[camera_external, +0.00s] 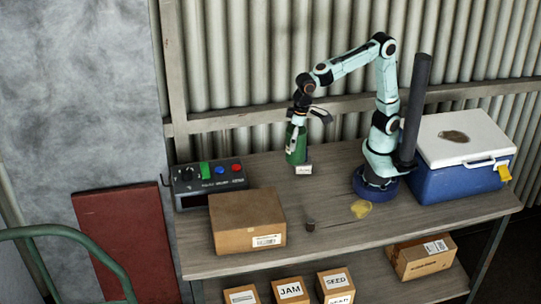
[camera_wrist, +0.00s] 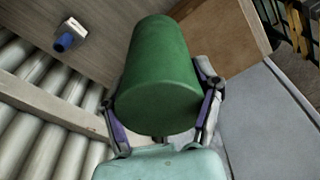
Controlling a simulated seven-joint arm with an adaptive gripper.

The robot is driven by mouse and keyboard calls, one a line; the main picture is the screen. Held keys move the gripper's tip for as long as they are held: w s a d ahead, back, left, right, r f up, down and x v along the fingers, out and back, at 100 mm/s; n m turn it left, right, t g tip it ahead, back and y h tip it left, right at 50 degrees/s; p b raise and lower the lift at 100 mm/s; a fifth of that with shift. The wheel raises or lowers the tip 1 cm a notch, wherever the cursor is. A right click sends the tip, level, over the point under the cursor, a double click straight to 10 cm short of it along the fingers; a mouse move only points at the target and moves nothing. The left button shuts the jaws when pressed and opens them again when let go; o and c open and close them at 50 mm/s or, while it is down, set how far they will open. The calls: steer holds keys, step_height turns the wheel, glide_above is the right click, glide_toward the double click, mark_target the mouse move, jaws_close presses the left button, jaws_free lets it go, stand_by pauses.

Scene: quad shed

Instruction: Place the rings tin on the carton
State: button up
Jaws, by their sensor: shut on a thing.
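A green tin (camera_external: 296,147), seemingly the rings tin, is held in my gripper (camera_external: 298,126) near the back of the bench, left of my arm. In the wrist view the tin (camera_wrist: 160,70) sits between the two fingers of my gripper (camera_wrist: 163,98), which is shut on it. Its lettering cannot be read. The brown carton (camera_external: 240,226) stands closed on the bench, in front and to the left of the tin, with a bare flat top. Part of a brown surface, likely the carton (camera_wrist: 222,38), shows beyond the tin in the wrist view.
A grey control box (camera_external: 208,183) with coloured buttons stands behind the carton. A small dark cylinder (camera_external: 310,225) and a yellow patch (camera_external: 361,209) are to its right. A blue cooler (camera_external: 460,180) stands at the right end. A small white item (camera_external: 304,170) shows just below the tin.

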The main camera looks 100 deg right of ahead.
steer(key=shift+w+a+f, duration=0.6)
steer(key=shift+w+f, duration=1.55)
steer(key=shift+w, duration=0.1)
steer(key=shift+w+a+f, duration=0.65)
steer(key=shift+w+f, duration=1.55)
steer(key=shift+w+a+f, duration=0.6)
steer(key=shift+w+f, duration=1.55)
steer(key=shift+w, duration=0.1)
steer(key=shift+f, duration=0.15)
steer(key=o, duration=1.2)
steer(key=shift+o, duration=0.2)
step_height(320, 180, up, 12)
steer(key=s, duration=0.1)
steer(key=shift+s+a+r, duration=0.2)
steer(key=shift+a, duration=0.05)
